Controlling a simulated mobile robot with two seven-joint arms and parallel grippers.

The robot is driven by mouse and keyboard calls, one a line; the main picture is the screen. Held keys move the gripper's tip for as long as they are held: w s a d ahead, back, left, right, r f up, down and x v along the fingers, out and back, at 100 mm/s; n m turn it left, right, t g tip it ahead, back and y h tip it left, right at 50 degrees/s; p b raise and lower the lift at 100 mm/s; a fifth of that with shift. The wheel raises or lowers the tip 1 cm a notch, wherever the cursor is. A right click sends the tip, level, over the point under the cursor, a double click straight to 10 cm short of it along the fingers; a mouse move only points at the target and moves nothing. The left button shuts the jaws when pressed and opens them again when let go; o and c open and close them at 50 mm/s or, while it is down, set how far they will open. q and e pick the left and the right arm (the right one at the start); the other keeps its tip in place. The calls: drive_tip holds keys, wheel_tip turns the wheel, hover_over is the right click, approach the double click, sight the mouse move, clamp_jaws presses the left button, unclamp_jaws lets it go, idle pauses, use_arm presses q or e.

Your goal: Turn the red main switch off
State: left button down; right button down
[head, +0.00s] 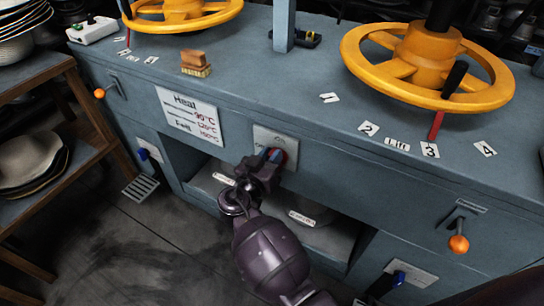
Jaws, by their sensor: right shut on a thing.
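The red main switch (281,157) sits on a pale metal plate (290,142) on the front of the blue-grey press bench. Only part of its red body shows; the rest is hidden behind my right gripper (268,165). My right gripper reaches up to it from below and is shut on it. The small blue part beside the red cannot be made out clearly. Whether the switch is turned on or off cannot be told. My left gripper is not in view.
Yellow handwheels (427,62) stand on the bench top (300,85). Levers with orange knobs (459,243) stick out of the front at both ends. Blue-handled switches (398,278) sit lower down. An open shelf recess lies under the gripper. A wooden rack (75,90) stands at left.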

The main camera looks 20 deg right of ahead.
drive_tip(key=n, duration=0.4)
drive_tip(key=shift+w+a+f+n, duration=0.1)
drive_tip(key=shift+w+a+n, duration=0.2)
drive_tip(key=shift+w, duration=0.1)
use_arm(q)
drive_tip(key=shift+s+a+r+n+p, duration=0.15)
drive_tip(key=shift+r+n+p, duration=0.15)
drive_tip(key=shift+p, duration=0.55)
use_arm(e)
drive_tip(key=n, duration=0.3)
drive_tip(key=f+n, duration=0.1)
drive_tip(key=n, duration=0.3)
drive_tip(key=w+f+n, duration=0.1)
drive_tip(key=n, duration=0.3)
drive_tip(key=shift+a, duration=0.3)
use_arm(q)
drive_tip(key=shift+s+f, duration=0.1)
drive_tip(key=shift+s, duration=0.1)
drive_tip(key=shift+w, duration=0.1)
use_arm(e)
drive_tip(key=c, duration=1)
unclamp_jaws()
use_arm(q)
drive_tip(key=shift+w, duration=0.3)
use_arm(e)
drive_tip(key=shift+f, duration=0.1)
drive_tip(key=shift+s, duration=0.1)
